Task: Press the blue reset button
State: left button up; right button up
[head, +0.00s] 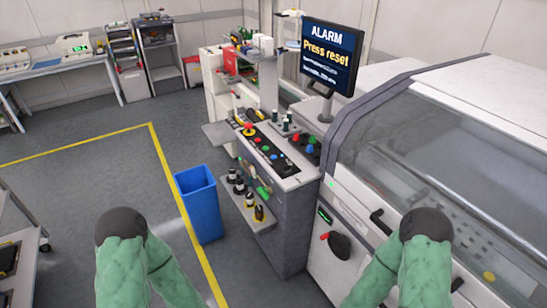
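A grey control console (285,185) stands in the middle of the head view, beside the large machine. A small blue button (296,137) shows near its right end, close to red and green ones. Several more small coloured buttons line the dark panel (268,153) on its top, too small to read their labels. A monitor (331,57) above reads "ALARM" and "Press reset". My two green-sleeved arms show at the bottom left and bottom right. Neither gripper is in view, and both arms are apart from the console.
A blue bin (201,203) stands on the floor left of the console. A low shelf (250,212) with several dark-handled tools juts out from the console's front. The large white machine (440,150) fills the right side. Open floor with a yellow line (176,185) lies to the left.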

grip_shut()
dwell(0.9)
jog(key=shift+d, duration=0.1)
